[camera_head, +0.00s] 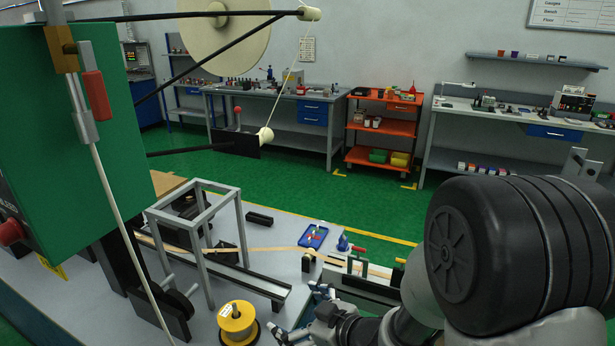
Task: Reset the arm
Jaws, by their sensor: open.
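My arm (475,270) comes in from the right side of the view, its large black and grey joint close to the camera. It reaches left, low over the front of the grey workbench (255,225). My gripper (297,311) is at the lower middle of the view, open, with its fingers apart and pointing left. I see nothing between the fingers. A yellow spool (237,322) stands just left of the gripper, and a gap shows between them. The wrist partly hides the bench's front part.
A tan tape (265,249) runs along a rail to a clamp fixture at the right. A grey frame (206,240), a blue tray (313,236) and a green machine panel (95,130) stand around. Green floor lies open behind; an orange cart (382,131) stands at the back.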

